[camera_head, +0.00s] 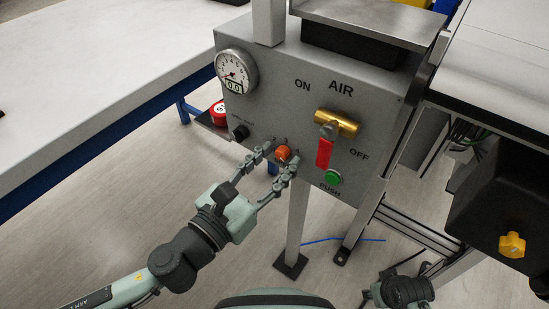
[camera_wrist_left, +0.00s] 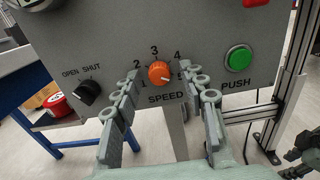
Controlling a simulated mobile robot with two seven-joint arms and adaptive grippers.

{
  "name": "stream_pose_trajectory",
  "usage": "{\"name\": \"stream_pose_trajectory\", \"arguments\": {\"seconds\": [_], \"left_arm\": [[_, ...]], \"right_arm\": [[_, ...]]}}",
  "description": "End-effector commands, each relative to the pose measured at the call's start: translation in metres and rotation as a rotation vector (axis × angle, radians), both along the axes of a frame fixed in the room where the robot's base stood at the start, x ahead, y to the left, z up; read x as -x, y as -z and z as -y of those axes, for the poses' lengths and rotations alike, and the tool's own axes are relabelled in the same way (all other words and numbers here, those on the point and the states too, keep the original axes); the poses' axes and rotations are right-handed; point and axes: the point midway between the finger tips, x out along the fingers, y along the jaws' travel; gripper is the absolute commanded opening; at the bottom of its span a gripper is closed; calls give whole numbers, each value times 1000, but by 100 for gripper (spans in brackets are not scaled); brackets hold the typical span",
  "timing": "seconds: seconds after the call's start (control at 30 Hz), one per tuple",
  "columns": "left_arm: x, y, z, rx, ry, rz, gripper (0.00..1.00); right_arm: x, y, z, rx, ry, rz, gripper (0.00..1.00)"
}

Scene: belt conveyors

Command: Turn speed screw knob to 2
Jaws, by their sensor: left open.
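The orange speed screw knob (camera_head: 284,153) sits low on the front of a grey control box, and it also shows in the left wrist view (camera_wrist_left: 159,73). Numbers 1 to 5 ring it, with SPEED printed below. A pale mark on the knob seems to face lower right, near the 5. My left gripper (camera_head: 280,155) is open, its two fingers on either side of the knob. In the left wrist view a gap shows between the knob and each finger. Part of my right arm (camera_head: 405,290) shows at the bottom; its gripper's state is unclear.
On the box are a pressure gauge (camera_head: 236,71), a black OPEN/SHUT knob (camera_wrist_left: 87,92), a green PUSH button (camera_wrist_left: 238,59) and a brass AIR valve with a red handle (camera_head: 325,153). A post (camera_head: 297,215) stands below the box. A white-topped table (camera_head: 110,75) is at left.

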Motion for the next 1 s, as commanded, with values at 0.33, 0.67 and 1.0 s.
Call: {"name": "stream_pose_trajectory", "arguments": {"seconds": [0.33,0.67,1.0], "left_arm": [[0,0,0,1,-1,-1,16],[0,0,-1,4,-1,-3,0],[0,0,0,103,-2,-76,0]], "right_arm": [[0,0,-1,-1,0,1,40],[0,0,-1,-1,0,1,40],[0,0,-1,-2,-1,3,40]]}}
